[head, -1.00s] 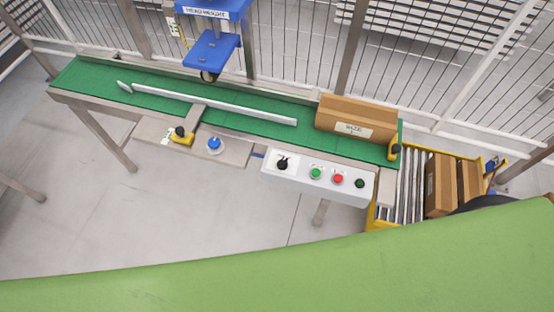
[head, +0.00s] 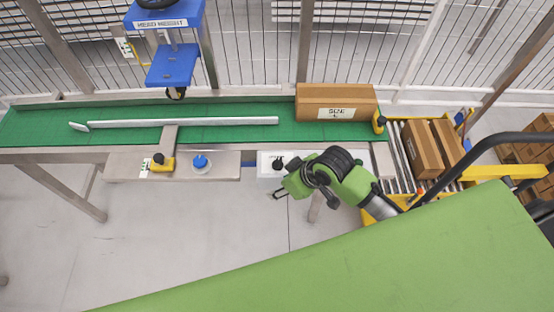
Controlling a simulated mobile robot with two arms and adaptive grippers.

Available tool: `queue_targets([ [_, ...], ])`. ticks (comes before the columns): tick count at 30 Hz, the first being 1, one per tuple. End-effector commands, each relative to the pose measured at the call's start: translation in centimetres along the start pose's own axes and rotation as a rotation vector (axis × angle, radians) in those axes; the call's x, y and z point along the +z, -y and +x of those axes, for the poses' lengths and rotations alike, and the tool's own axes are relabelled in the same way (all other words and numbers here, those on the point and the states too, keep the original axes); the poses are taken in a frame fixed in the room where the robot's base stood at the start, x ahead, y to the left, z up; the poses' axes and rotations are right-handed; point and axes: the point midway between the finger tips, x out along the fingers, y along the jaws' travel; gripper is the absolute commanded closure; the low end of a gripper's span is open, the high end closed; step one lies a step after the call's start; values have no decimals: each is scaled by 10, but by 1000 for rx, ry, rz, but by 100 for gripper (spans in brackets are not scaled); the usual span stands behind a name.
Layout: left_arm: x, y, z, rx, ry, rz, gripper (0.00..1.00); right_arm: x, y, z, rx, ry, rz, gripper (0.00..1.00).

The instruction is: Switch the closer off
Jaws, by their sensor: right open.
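The white control box (head: 268,176) hangs on the front side of the conveyor. Its black selector knob (head: 279,165) shows at the left end of its top face. My right gripper (head: 281,190) is open and empty, in front of the box just below the knob in the picture. I cannot tell whether it touches the box. My right wrist and arm hide the box's right part, including the green and red buttons seen earlier. The blue closer head (head: 171,64), labelled head height above, stands over the green belt. My left gripper is not in view.
The green conveyor belt (head: 230,136) carries a taped carton (head: 337,102) and a long pale guide rail (head: 180,122). A blue knob (head: 200,162) and yellow clamp (head: 162,163) sit left of the box. Cartons (head: 424,148) lie on rollers at right. The floor at left is clear.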

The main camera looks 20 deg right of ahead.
Motion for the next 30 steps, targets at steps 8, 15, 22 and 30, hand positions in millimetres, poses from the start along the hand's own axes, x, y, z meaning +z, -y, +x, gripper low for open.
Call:
queue_targets([
  [8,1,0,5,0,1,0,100,-46,-15,-25,-44,-19,-148,56],
  [15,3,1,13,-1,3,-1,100,-72,-47,-74,-80,37,-293,56],
  [22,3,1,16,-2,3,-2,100,-73,-69,-111,-95,94,-326,56],
  [30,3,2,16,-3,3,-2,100,-70,-69,-103,-107,107,-326,56],
])
